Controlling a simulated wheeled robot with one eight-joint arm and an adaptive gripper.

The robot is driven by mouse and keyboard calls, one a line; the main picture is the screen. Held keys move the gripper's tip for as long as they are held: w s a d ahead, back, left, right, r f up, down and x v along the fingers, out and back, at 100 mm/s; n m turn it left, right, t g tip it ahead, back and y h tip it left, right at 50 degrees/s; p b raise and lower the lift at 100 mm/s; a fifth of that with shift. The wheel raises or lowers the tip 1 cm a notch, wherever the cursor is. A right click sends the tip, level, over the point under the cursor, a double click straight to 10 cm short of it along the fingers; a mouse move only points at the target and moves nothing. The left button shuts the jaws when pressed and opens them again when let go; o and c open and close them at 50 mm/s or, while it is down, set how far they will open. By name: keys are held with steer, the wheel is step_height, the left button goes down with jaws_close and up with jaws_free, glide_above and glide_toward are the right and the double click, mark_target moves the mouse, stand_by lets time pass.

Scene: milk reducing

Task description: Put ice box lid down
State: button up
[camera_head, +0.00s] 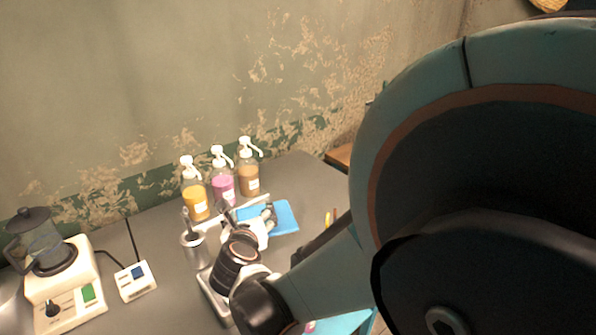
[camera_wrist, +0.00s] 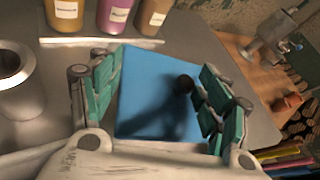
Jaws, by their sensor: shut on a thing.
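The ice box lid appears as a flat blue panel (camera_head: 283,217) at the right side of the grey table in the head view. In the wrist view the blue lid (camera_wrist: 145,85) lies between the teal finger pads, with a dark knob-like spot and a dark shadow on it. My gripper (camera_head: 259,217) is shut on the lid, with one finger at each side (camera_wrist: 160,85). The lid's underside is hidden, and I cannot tell whether it touches the table. A light blue surface (camera_head: 346,322), mostly hidden by my arm, shows at the bottom edge.
Yellow (camera_head: 195,198), pink (camera_head: 223,185) and brown (camera_head: 248,178) pump bottles stand behind the gripper. A metal cup (camera_head: 195,249) is close to its left. A blender (camera_head: 62,275) and a small white scale-like box (camera_head: 135,280) stand farther left. A wooden surface (camera_wrist: 262,75) lies right.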

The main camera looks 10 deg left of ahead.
step_height(320, 180, down, 4)
steer(key=shift+r+b, duration=0.15)
steer(key=shift+b, duration=1)
steer(key=shift+f, duration=0.45)
steer(key=shift+f, duration=0.1)
steer(key=o, duration=1.6)
